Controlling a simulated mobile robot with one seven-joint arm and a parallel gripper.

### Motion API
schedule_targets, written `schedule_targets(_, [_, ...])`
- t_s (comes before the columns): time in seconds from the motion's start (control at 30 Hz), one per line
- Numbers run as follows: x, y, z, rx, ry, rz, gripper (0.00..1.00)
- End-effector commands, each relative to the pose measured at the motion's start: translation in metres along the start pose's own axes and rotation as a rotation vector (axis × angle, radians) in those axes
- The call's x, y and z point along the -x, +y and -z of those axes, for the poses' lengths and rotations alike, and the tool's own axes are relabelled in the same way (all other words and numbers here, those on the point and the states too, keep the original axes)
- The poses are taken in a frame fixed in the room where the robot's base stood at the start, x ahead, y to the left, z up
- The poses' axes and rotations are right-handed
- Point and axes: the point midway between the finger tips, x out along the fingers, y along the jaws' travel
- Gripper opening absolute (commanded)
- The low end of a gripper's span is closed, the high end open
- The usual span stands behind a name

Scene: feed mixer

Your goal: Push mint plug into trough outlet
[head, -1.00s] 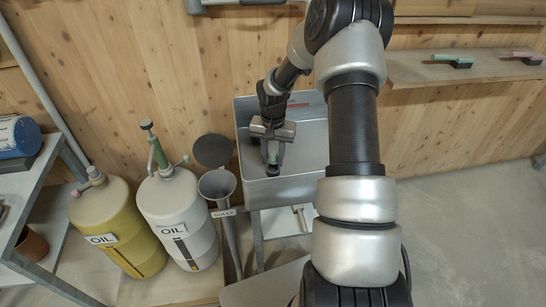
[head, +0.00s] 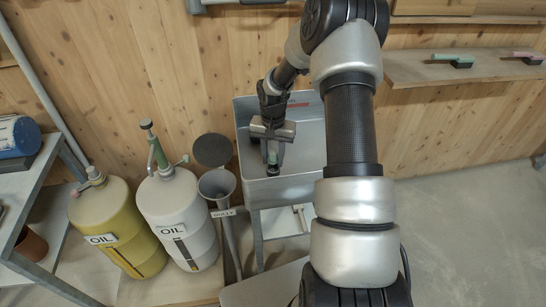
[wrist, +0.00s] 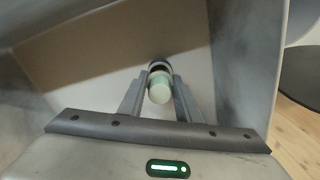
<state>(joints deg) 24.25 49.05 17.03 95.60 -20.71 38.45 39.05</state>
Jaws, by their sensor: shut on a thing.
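The mint plug (wrist: 160,93) is a small pale green, rounded piece held between the two fingers of my gripper (wrist: 160,84) in the wrist view. A dark ring shows at the plug's far end, against the trough floor; I cannot tell how deep the plug sits in it. In the head view my gripper (head: 272,158) points down inside the grey metal trough (head: 303,187), near its front left corner. The plug's green top is small there, with a dark part below it. The outlet is not clearly seen.
A gully funnel (head: 217,184) with a round dark lid (head: 212,150) stands just left of the trough. A white oil drum (head: 178,225) and a yellow oil drum (head: 118,230) are farther left. A wall shelf (head: 440,70) with two brushes is at the right.

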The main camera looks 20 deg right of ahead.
Motion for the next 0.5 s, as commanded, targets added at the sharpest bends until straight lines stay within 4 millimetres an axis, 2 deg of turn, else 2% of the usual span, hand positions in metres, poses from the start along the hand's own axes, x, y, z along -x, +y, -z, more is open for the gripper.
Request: schedule_targets(0.5, [-0.014,0.000,0.000,0.000,0.001,0.000,0.08])
